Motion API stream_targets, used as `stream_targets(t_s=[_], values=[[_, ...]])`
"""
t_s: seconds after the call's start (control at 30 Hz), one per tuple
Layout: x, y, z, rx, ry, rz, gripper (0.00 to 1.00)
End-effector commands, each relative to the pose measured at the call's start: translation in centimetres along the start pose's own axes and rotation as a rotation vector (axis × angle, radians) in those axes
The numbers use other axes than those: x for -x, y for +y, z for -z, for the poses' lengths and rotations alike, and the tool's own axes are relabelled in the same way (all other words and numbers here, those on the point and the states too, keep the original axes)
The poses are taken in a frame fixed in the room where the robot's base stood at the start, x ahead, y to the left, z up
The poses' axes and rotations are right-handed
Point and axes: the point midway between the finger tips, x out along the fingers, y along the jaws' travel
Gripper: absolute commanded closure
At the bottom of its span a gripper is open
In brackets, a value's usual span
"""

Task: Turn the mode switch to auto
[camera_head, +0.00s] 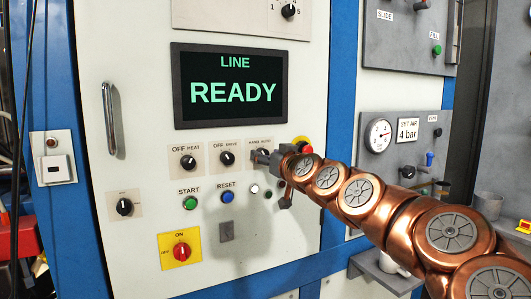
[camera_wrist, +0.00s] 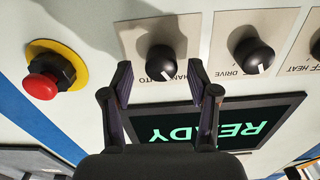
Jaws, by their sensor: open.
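The mode switch (camera_wrist: 161,62) is a black rotary knob on a beige plate marked HAND and AUTO, which appears upside down in the wrist view. Its white pointer mark faces the lettering, leaning slightly to picture right, the side of the HAND word. My gripper (camera_wrist: 160,76) is open, with one finger on each side of the knob and a visible gap to it. In the head view my gripper (camera_head: 270,157) is at the panel and partly hides the switch and its plate.
The DRIVE knob (camera_head: 227,158) and HEAT knob (camera_head: 188,162) sit left of the switch. A red emergency button on a yellow ring (camera_wrist: 45,84) is close on the other side. The LINE READY screen (camera_head: 232,87) is above; START (camera_head: 190,203) and RESET (camera_head: 228,197) buttons are below.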

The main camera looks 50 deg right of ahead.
Motion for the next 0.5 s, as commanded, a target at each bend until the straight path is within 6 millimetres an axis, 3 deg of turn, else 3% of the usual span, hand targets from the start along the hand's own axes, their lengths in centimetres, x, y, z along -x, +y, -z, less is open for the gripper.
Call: stream_targets(t_s=[0.2,0.5], values=[[-1.12,-0.09,0.02,0.001,-0.001,0.001,0.40],[-1.17,-0.11,-0.01,0.001,0.000,0.002,0.43]])
